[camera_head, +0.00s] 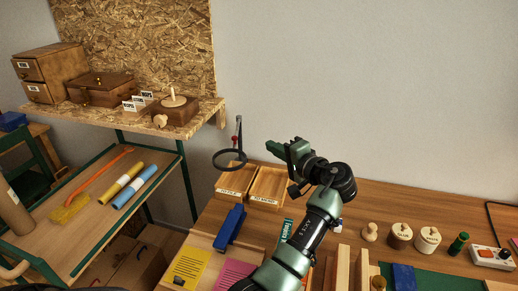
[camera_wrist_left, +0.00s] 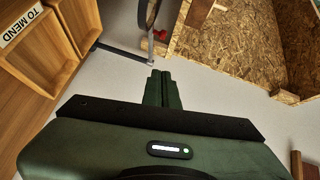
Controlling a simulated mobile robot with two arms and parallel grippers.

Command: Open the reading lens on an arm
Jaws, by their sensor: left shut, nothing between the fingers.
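The reading lens has a dark round ring (camera_head: 230,170) low over the back of the desk, next to an upright post (camera_head: 239,128) with a red knob (camera_head: 234,139). The ring looks roughly level. My left gripper (camera_head: 272,147) is shut and empty, to the right of the post and apart from it. In the left wrist view its closed fingertips (camera_wrist_left: 160,74) point towards a grey upright part of the lens (camera_wrist_left: 150,22) and the red knob (camera_wrist_left: 160,35). My right gripper is not in view.
Two wooden trays (camera_head: 247,190) stand below the ring, one labelled TO MEND. A blue object (camera_head: 230,228) lies in front. An OSB shelf (camera_head: 128,112) with wooden boxes is at the left. Wooden jars (camera_head: 400,235) stand at the right. The air around the gripper is clear.

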